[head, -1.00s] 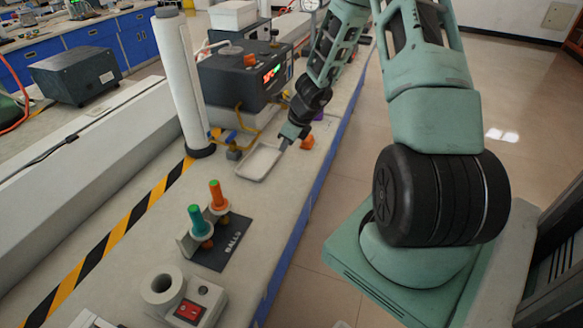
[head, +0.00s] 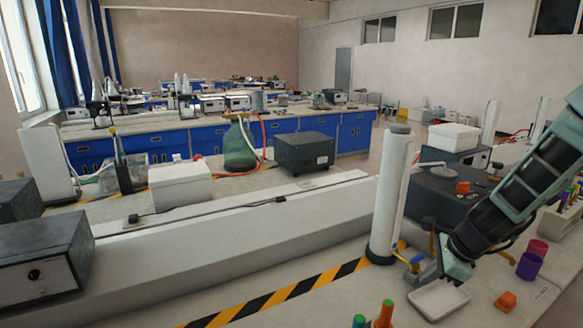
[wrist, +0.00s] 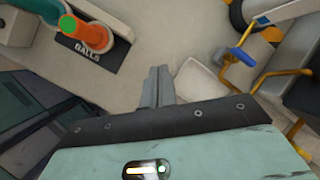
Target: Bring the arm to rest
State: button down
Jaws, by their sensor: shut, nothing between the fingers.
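My gripper (head: 447,277) is at the right of the head view, at the end of my green and black arm, which reaches down from the right edge. It hangs beside the back edge of a white tray (head: 426,309); I cannot tell whether it touches it. In the wrist view my gripper (wrist: 159,72) has its two grey fingers together, with nothing between them. The pale bench top shows beyond the fingertips.
A tall white cylinder (head: 390,195) stands left of my gripper. A dark instrument (head: 440,195) stands behind my arm.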

jog(key=s+a+r+n, duration=0.1)
jog(key=a+n, duration=0.1)
jog(key=a, duration=0.2)
jog(key=s+a+r+n+g, duration=0.1)
jog(key=s+a+r+n, duration=0.1)
jog(key=a+n, duration=0.1)
jog(key=s+a+r+n, duration=0.1)
jog(key=a+r+n, duration=0.1)
jog(key=a+n, duration=0.1)
jog(key=shift+s+a+y, duration=0.3)
jog(key=shift+a+y, duration=0.1)
jog(key=shift+a, duration=0.45)
jog(key=s+a+r+n+g+h, duration=0.1)
jog(key=s+a+r+n, duration=0.1)
jog(key=s+n, duration=0.5)
jog(key=s+a+r+n+g+h, duration=0.1)
jog(key=s+a+r+n, duration=0.2)
jog(key=s+a+n, duration=0.2)
jog(key=s+a+r+n+h, duration=0.1)
jog(key=s+a+r+n, duration=0.1)
jog(key=s+n, duration=0.8)
jog(key=shift+s+a+r+g+h, duration=0.35)
jog(key=shift+s+a, duration=0.2)
jog(key=shift+a, duration=0.2)
jog(key=shift+f, duration=0.1)
